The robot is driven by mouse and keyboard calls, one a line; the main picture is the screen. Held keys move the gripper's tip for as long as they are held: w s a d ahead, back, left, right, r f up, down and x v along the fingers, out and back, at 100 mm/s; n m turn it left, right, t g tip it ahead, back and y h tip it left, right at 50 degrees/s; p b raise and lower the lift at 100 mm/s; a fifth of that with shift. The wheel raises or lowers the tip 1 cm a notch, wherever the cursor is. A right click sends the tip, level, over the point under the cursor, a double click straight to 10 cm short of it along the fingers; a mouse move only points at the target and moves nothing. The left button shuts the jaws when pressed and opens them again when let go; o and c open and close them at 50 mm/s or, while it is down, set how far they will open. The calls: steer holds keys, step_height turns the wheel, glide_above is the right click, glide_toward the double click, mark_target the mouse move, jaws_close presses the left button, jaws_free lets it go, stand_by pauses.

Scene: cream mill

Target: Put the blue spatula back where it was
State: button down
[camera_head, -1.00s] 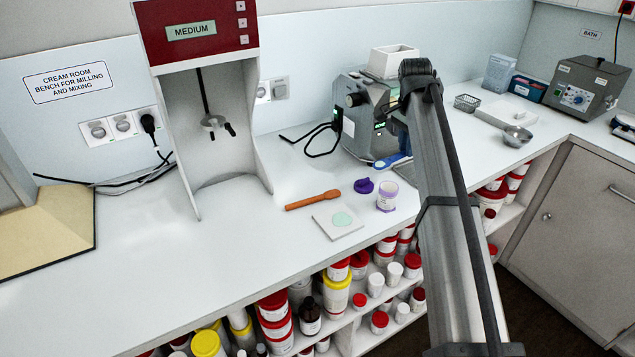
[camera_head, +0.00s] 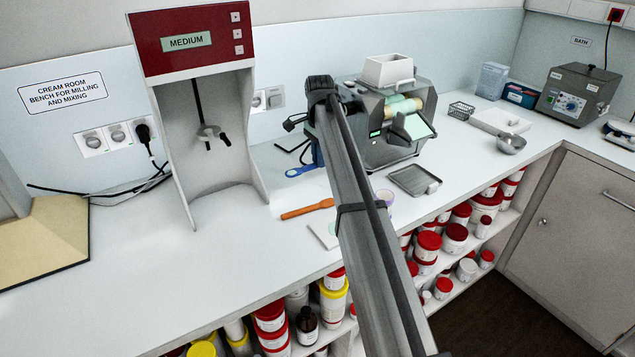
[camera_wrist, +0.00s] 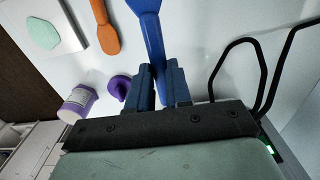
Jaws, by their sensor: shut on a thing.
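My gripper (camera_wrist: 160,82) is shut on the blue spatula (camera_wrist: 147,22), with one finger on each side of it. In the head view the blue spatula (camera_head: 300,171) shows left of the mill (camera_head: 385,140), above the bench behind the orange spatula. My arm hides most of the gripper there. The orange spatula (camera_head: 308,208) lies on the bench and also shows in the wrist view (camera_wrist: 105,35), left of the blue one. I cannot tell whether the blue spatula touches the bench.
A white tile (camera_head: 323,232) with pale green cream (camera_wrist: 43,33), a purple-labelled jar (camera_wrist: 77,103) and a purple lid (camera_wrist: 118,87) are nearby. A grey tray (camera_head: 414,180) lies before the mill. A black cable (camera_wrist: 235,48) loops at right.

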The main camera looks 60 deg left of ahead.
mark_target(320, 188)
steer(key=shift+f, duration=3.9)
steer(key=c, duration=1)
jaws_free()
steer(key=shift+f, duration=0.1)
steer(key=shift+c, duration=0.2)
step_height(320, 188, up, 11)
steer(key=shift+r, duration=0.65)
steer(key=shift+d, duration=0.1)
